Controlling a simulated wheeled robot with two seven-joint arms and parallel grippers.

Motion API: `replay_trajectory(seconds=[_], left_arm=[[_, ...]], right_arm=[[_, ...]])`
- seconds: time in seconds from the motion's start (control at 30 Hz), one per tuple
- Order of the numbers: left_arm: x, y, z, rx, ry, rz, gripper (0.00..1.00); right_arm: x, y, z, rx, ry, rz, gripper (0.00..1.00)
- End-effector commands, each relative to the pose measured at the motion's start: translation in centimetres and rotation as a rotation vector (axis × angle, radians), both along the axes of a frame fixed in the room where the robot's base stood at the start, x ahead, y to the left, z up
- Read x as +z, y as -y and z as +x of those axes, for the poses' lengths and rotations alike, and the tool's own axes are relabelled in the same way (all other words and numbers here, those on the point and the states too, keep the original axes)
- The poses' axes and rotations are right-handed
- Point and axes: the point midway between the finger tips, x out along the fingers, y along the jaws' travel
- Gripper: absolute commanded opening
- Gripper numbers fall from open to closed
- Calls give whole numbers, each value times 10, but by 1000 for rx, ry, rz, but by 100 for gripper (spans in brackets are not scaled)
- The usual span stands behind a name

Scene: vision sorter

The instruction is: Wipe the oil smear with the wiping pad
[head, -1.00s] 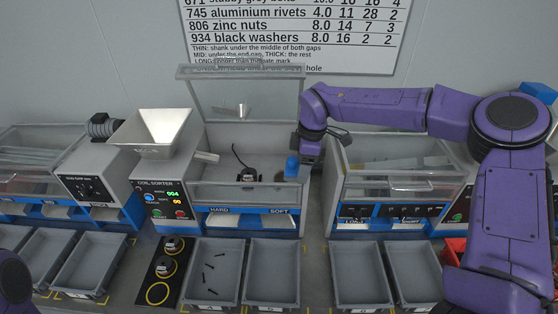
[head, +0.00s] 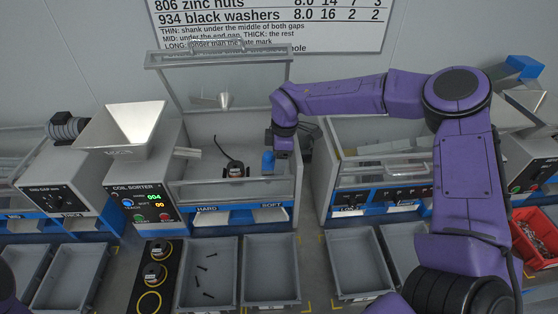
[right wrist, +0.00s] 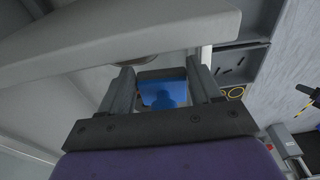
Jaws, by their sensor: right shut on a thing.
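My right gripper (head: 280,145) reaches into the open chamber of the coil sorter (head: 141,200), near its right side. It is shut on a blue block, which I take for the wiping pad (head: 268,162). In the right wrist view the blue pad (right wrist: 163,93) sits between the two fingers (right wrist: 160,88). A dark round part with a curved cable (head: 235,168) stands in the chamber, left of the pad and apart from it. I cannot make out the oil smear in either view. My left gripper is out of view; only a bit of purple arm shows at the lower left.
The chamber's clear lid (head: 222,80) stands raised behind the gripper. The chamber's front wall (head: 225,190) is close below the pad. Grey bins (head: 272,270) stand in front, one with several dark bolts (head: 207,268). A red bin (head: 535,238) is at the right.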

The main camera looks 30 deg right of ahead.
Motion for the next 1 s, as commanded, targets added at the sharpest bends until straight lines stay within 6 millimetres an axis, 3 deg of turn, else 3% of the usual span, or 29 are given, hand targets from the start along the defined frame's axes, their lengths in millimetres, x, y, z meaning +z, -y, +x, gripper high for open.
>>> replay_trajectory(seconds=[0.27,0.6,1.0], left_arm=[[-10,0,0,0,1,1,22],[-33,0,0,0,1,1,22],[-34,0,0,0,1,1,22]], right_arm=[[-18,2,-1,-3,1,0,39],[-58,2,-1,-4,0,0,39],[-62,2,-1,-4,2,0,39]])
